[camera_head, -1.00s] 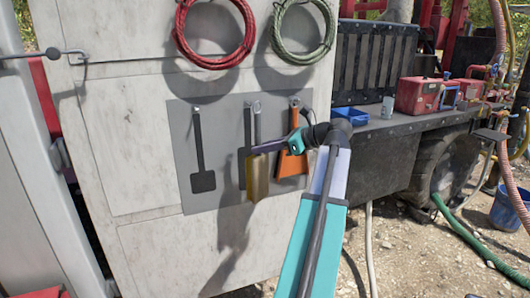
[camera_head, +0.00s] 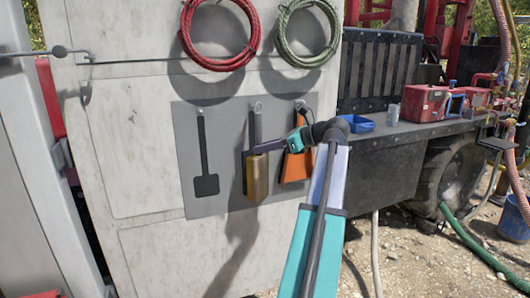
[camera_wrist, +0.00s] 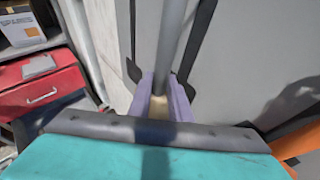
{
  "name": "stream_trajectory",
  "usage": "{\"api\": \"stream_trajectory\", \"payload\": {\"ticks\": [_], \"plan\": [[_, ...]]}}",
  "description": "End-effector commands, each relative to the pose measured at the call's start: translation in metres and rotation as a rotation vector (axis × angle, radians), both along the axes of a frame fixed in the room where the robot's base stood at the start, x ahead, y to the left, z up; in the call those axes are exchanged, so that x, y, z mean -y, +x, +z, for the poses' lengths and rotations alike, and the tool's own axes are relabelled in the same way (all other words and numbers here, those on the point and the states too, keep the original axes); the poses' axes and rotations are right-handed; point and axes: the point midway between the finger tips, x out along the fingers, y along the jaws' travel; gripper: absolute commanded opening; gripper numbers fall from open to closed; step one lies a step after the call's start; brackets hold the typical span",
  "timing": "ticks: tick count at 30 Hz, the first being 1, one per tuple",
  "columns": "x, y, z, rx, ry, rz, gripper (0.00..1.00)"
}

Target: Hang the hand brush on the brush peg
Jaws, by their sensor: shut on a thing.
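The hand brush, with a grey handle and tan bristle head (camera_head: 257,180), hangs upright in front of a grey tool board (camera_head: 222,203). My gripper (camera_head: 262,148) is shut on its handle. In the wrist view, the purple fingers (camera_wrist: 161,104) pinch the grey handle (camera_wrist: 172,45), with a tan part between them. The brush peg (camera_head: 257,107) is at the top of the board's middle dark outline, and the handle lines up with this outline below it. Whether the handle's top touches or is around the peg, I cannot tell.
An orange tool (camera_head: 296,166) hangs just right of the brush. A dark spade-shaped outline (camera_head: 205,184) is on the left. Red (camera_head: 218,62) and green (camera_head: 308,58) coils hang above. A shelf with a blue tray (camera_head: 357,123) and red box (camera_head: 425,104) is at right.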

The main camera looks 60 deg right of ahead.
Motion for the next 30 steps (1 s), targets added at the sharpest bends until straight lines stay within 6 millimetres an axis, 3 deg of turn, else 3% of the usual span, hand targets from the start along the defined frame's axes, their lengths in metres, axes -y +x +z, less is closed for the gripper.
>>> {"api": "stream_trajectory", "payload": {"ticks": [30], "plan": [[0.022,0.027,-0.009,0.001,0.0,-0.003,0.0]]}}
